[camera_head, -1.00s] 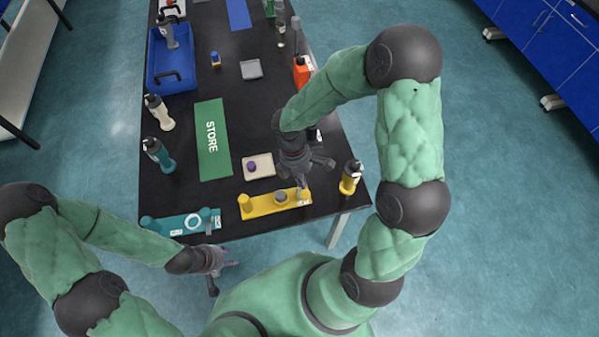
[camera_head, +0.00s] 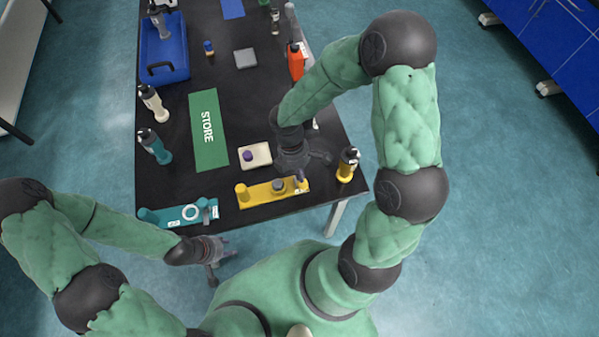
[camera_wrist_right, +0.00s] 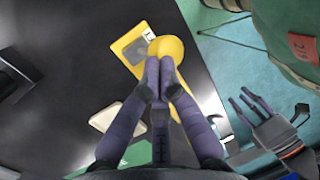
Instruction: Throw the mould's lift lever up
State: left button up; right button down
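The yellow mould (camera_head: 258,198) lies at the near edge of the black table, with a post at its left end and a grey disc in its middle. Its right end, with the lever, is partly hidden by my right gripper (camera_head: 305,171). In the right wrist view, the yellow plate (camera_wrist_right: 125,46) shows beside a round yellow knob (camera_wrist_right: 174,49). My right gripper's fingertips (camera_wrist_right: 164,66) are together, right in front of the knob; I cannot tell whether they touch it. My left gripper (camera_head: 218,266) is open and empty, off the table's near edge.
A teal mould (camera_head: 175,215) with a white ring lies left of the yellow one. A yellow bottle (camera_head: 347,164) stands close to its right. A cream tray (camera_head: 256,162) with a purple piece and the green STORE mat (camera_head: 207,140) lie behind.

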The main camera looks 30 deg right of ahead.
jog(key=shift+s+f, duration=0.2)
jog(key=shift+f, duration=0.15)
jog(key=shift+w+d+r+p, duration=0.1)
jog(key=shift+w+p, duration=0.2)
jog(key=shift+w, duration=0.3)
jog(key=shift+w+r+p, duration=0.1)
jog(key=shift+r+p, duration=0.25)
jog(key=s+p+v, duration=0.1)
jog(key=p+v, duration=0.3)
jog(key=v, duration=0.9)
jog(key=shift+r, duration=0.45)
